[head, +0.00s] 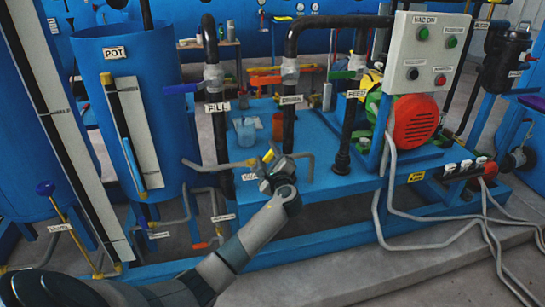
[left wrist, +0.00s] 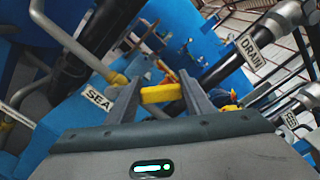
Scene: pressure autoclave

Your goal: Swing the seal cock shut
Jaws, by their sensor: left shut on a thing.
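The seal cock's yellow handle (left wrist: 163,93) shows between my fingers in the left wrist view, with a white tag reading "SEA", partly covered, to its left. In the head view the yellow handle (head: 268,156) shows as a small patch at the tip of my left gripper (head: 265,164), above the blue deck's front part. My left gripper is shut on the handle, with one finger on each side of it. The cock's body is mostly hidden behind the gripper. My right gripper is not in view.
Black upright pipes tagged FILL (head: 218,107), DRAIN (head: 291,100) and FEED (head: 356,94) rise behind the gripper. A blue beaker (head: 246,132) and an orange cup (head: 278,126) stand on the deck. A blue POT tank (head: 118,85) is at left, a red motor (head: 415,122) at right.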

